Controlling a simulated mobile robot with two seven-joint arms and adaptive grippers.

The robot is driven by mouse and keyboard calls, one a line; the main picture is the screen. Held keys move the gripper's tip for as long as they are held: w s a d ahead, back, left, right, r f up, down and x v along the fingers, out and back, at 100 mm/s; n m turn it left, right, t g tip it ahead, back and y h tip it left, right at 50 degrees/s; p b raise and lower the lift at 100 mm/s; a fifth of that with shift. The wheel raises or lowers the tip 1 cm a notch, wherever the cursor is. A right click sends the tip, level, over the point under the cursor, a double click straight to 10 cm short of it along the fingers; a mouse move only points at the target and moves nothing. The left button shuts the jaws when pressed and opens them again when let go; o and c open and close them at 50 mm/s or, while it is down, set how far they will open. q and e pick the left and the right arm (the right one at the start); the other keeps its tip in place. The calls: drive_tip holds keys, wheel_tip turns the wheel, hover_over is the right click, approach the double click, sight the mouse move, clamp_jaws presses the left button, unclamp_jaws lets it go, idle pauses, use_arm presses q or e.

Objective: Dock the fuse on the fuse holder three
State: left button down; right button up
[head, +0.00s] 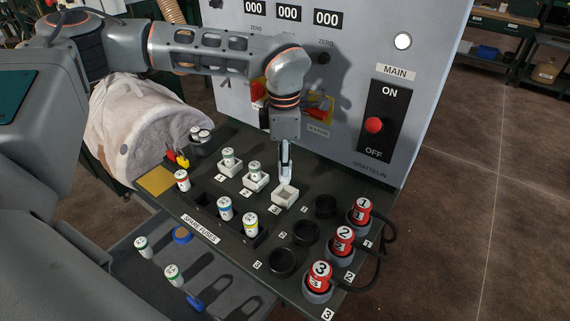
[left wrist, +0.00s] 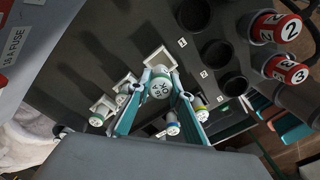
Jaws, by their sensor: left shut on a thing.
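My left gripper (head: 286,176) points down just above fuse holder three (head: 285,196), a white square socket, the nearest of a row of three. In the left wrist view the fingers are shut around a white fuse (left wrist: 160,88) with a green band and its marked top toward the camera. A white holder (left wrist: 160,59) shows right behind this fuse. In the head view the fingers mostly hide the fuse, so I cannot tell whether its lower end touches the holder. Fuse holder one (head: 229,170) and holder two (head: 256,184) each carry an upright fuse. My right gripper is not in view.
Three red numbered plugs (head: 344,241) with black cables and dark round sockets (head: 304,232) stand to the right. A grey panel with a MAIN switch (head: 386,124) rises behind.

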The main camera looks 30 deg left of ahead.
sight(284, 183)
use_arm(q)
drive_tip(key=shift+f+b, duration=1.75)
drive_tip(key=shift+f, duration=0.75)
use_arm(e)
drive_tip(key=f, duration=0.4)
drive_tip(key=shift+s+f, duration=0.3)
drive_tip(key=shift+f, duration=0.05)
use_arm(q)
drive_tip(key=shift+p, duration=0.55)
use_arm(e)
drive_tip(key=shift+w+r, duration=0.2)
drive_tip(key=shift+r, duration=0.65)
use_arm(q)
drive_tip(key=shift+f+b, duration=0.3)
drive_tip(key=shift+f, duration=0.3)
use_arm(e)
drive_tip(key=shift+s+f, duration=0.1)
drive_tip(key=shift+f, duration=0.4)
use_arm(q)
drive_tip(key=c, duration=2.1)
unclamp_jaws()
drive_tip(key=shift+r, duration=0.1)
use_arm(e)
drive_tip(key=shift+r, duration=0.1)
